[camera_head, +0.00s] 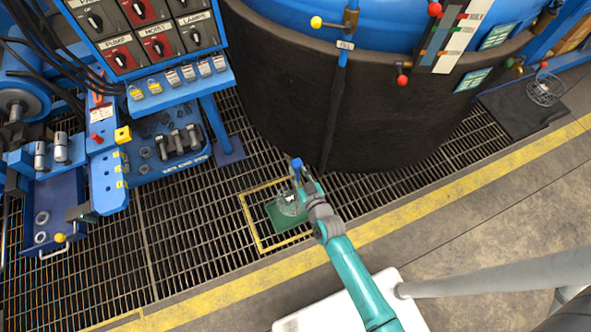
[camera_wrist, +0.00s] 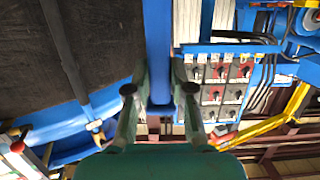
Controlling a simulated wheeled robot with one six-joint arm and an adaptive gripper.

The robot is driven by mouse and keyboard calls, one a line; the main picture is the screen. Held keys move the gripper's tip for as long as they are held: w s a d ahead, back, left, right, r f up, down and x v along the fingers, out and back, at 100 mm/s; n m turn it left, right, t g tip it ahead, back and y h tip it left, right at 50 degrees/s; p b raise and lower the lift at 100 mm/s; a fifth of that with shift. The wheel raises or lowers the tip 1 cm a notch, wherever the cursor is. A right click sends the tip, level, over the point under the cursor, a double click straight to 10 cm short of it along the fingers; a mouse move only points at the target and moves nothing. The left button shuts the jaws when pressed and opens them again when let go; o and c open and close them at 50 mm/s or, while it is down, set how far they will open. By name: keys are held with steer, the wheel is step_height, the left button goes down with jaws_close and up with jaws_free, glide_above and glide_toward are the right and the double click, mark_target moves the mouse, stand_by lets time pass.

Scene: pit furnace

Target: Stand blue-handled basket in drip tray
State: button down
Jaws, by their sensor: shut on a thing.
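The blue handle (camera_head: 296,163) of the basket is between the fingers of my gripper (camera_head: 302,177), which is shut on it. The green drip tray (camera_head: 274,222) lies on the floor grating inside a yellow outline. The basket overlaps the tray in the head view; I cannot tell whether it touches the tray.
A large dark round furnace wall (camera_head: 400,115) stands just behind the tray. A blue control panel (camera_head: 150,30) and blue bench (camera_head: 165,145) are at the left. Another wire basket (camera_head: 546,91) sits on a dark mat at the right. The grating (camera_head: 190,240) left of the tray is clear.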

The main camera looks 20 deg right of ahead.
step_height(320, 180, down, 10)
steer(key=shift+r, duration=0.2)
stand_by(0.9)
steer(key=shift+w, duration=0.3)
stand_by(0.3)
steer(key=shift+f, duration=2.9)
stand_by(0.5)
